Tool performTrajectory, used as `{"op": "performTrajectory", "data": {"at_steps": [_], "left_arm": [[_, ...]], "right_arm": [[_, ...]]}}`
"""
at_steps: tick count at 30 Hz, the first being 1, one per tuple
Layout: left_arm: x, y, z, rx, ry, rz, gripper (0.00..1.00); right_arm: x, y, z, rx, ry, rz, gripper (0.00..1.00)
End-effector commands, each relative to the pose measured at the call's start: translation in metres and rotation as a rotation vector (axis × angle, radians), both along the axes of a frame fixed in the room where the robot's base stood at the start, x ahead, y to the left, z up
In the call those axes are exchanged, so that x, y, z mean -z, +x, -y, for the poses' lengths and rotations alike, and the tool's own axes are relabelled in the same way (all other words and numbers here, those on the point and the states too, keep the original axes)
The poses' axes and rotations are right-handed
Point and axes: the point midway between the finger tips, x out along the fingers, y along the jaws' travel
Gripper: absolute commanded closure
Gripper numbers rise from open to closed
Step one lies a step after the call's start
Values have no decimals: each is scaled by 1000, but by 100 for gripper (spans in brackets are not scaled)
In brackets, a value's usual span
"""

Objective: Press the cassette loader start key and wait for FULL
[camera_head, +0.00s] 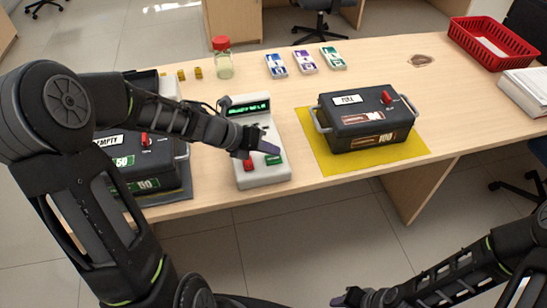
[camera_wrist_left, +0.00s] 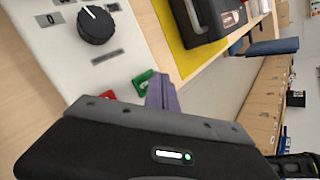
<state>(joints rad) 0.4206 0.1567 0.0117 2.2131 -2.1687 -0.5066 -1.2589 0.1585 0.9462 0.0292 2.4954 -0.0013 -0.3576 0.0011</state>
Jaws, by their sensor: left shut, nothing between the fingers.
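The cassette loader (camera_head: 262,180) is a pale console on the counter with a lit green text display (camera_head: 248,108), too small to read surely. A green key (camera_head: 274,160) and a red key (camera_head: 249,165) sit on its front part. The green key (camera_wrist_left: 143,83), the red key (camera_wrist_left: 106,95) and a dark knob (camera_wrist_left: 95,25) show in the left wrist view. My left gripper (camera_head: 269,147) is shut and empty, its purple fingertips right by the green key; I cannot tell whether they touch it. My right gripper (camera_head: 346,298) is low at the front, away from the counter.
A dark cassette marked FULL (camera_head: 370,120) stands on a yellow mat (camera_head: 318,150). A cassette marked EMPTY (camera_head: 158,160) is partly behind my left arm. Banknote bundles (camera_head: 305,61), a red-lidded jar (camera_head: 222,58) and a red basket (camera_head: 492,45) stand farther back.

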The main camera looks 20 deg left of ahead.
Motion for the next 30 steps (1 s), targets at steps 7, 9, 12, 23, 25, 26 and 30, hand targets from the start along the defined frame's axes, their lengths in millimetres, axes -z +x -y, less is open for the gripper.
{"op": "performTrajectory", "data": {"at_steps": [7, 9, 12, 23, 25, 26, 30], "left_arm": [[0, 0, 0, 0, 0, 0, 100], [0, 0, 0, 0, 0, 0, 100], [0, 0, 0, 0, 0, 0, 100], [8, 0, 0, 0, 0, 0, 100], [9, 0, 0, -1, -1, 0, 100], [9, 0, 0, -1, -1, 0, 100], [8, 0, 0, 0, 0, 0, 100]], "right_arm": [[0, 0, 0, 0, 0, 0, 65], [0, 0, 0, 0, 0, 0, 65], [0, 0, 0, 0, 0, 0, 65], [6, 0, 0, 0, 0, 0, 65], [6, 0, 0, 0, 0, 0, 65], [6, 0, 0, 0, 0, 0, 65], [6, 0, 0, 0, 0, 0, 65]]}}
